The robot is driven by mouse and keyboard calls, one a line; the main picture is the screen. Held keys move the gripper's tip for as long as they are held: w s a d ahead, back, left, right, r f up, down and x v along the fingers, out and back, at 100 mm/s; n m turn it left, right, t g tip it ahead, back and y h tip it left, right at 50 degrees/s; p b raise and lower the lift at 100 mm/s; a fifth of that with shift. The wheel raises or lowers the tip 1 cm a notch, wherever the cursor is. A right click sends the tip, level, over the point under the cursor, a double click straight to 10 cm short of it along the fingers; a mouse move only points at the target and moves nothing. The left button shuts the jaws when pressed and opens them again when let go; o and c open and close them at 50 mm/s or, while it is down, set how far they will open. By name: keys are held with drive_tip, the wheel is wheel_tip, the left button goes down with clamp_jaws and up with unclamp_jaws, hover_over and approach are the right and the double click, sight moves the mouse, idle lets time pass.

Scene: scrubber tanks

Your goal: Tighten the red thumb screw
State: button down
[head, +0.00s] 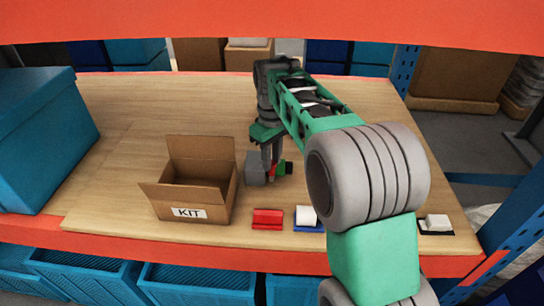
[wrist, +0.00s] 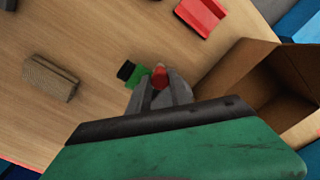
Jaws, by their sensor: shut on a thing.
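The red thumb screw (wrist: 159,76) shows as a small red piece between my fingertips in the wrist view. My gripper (wrist: 161,84) points down and is shut on it. In the head view, my gripper (head: 271,162) is low over the table, with a bit of red (head: 268,174) at the fingers. A grey block (head: 255,168) stands just left of the fingers. A green piece (head: 281,168) with a black end (head: 289,168) sticks out to the right. My fingers hide most of the screw, so its seating cannot be told.
An open cardboard KIT box (head: 190,195) stands left of my gripper. A red holder (head: 267,219) and a blue holder with a white block (head: 306,217) lie at the front. A tan block (wrist: 50,77) is left in the wrist view. A red shelf beam (head: 270,25) crosses above.

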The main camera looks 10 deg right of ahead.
drive_tip(key=m, duration=0.3)
drive_tip(key=shift+m, duration=0.4)
drive_tip(key=m+p, duration=0.1)
drive_tip(key=m, duration=0.2)
drive_tip(key=shift+m, duration=0.3)
drive_tip(key=m, duration=0.3)
drive_tip(key=shift+m, duration=0.4)
drive_tip(key=m, duration=0.8)
drive_tip(key=shift+a+p, duration=0.1)
drive_tip(key=shift+p, duration=0.25)
drive_tip(key=m, duration=0.4)
drive_tip(key=shift+m, duration=0.3)
drive_tip(key=m, duration=0.3)
drive_tip(key=shift+w+m, duration=0.1)
drive_tip(key=shift+m, duration=1.9)
